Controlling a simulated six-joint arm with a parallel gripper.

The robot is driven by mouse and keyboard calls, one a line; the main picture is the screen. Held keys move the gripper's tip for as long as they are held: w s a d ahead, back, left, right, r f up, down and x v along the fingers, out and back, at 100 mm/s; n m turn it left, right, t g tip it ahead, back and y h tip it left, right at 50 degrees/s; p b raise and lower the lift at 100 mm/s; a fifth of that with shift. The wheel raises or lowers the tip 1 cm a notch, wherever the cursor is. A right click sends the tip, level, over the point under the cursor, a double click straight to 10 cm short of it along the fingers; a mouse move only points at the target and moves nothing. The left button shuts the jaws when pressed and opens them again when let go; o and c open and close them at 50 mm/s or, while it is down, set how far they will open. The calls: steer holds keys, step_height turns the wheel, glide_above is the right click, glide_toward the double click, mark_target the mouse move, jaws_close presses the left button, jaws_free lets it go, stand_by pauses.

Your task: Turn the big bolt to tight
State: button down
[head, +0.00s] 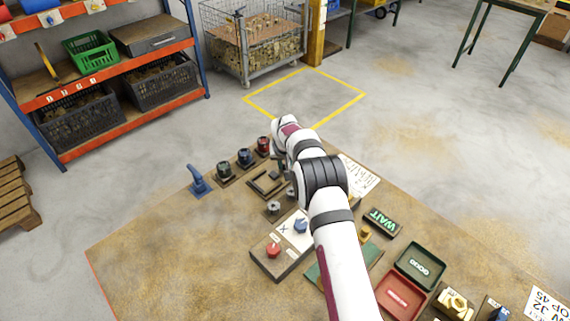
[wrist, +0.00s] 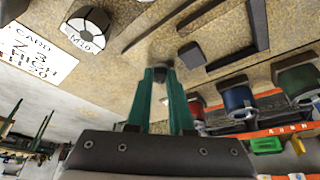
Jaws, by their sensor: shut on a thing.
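My gripper (wrist: 161,78) shows in the wrist view with its two green fingers closed in on a small dark piece (wrist: 161,71) at their tips. Most of this piece is hidden by the fingers, and I cannot tell whether it is the big bolt. A round black-and-white disc marked M10 (wrist: 88,27) sits on the bench, up and left of the fingertips and apart from them. In the head view my arm covers the gripper's tips. A small round grey fitting (head: 272,208) stands on the bench left of my arm.
A dark angled bracket (wrist: 258,24) and a small dark block (wrist: 191,55) lie right of the fingers. Red (head: 263,145), blue (head: 245,157) and green (head: 224,169) cups stand along the back edge. The bench's left front is clear.

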steer(key=shift+f, duration=0.1)
steer(key=shift+a+m+h, duration=0.15)
steer(key=shift+m+h, duration=0.35)
steer(key=shift+m, duration=0.7)
steer(key=c, duration=0.8)
jaws_free()
steer(key=v, duration=1.5)
steer(key=shift+r, duration=0.4)
